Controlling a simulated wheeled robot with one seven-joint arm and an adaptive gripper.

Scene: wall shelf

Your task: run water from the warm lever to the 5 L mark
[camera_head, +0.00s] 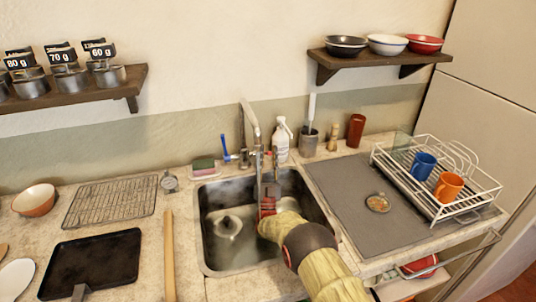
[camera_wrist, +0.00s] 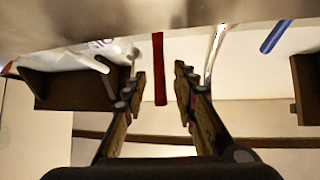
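The red lever (camera_wrist: 158,68) hangs between my gripper's fingers in the wrist view; whether they touch it is unclear. My gripper (camera_wrist: 158,82) is open. In the head view my gripper (camera_head: 267,156) reaches over the sink toward the tap and hides the red lever. The blue lever (camera_head: 226,148) is left of the tap; it also shows at the upper right of the wrist view (camera_wrist: 275,37). The metal spout (camera_head: 251,118) rises behind the sink and shows in the wrist view (camera_wrist: 215,52). The sink (camera_head: 212,262) has a pale round fitting inside. No running water or 5 L mark is discernible.
A white bottle (camera_head: 281,142) stands close right of the tap, with a utensil cup (camera_head: 308,142) beside it. A sponge (camera_head: 204,166) lies at the sink's back left. A dish rack (camera_head: 455,208) with mugs is at right. A rolling pin (camera_head: 169,258) lies left of the sink.

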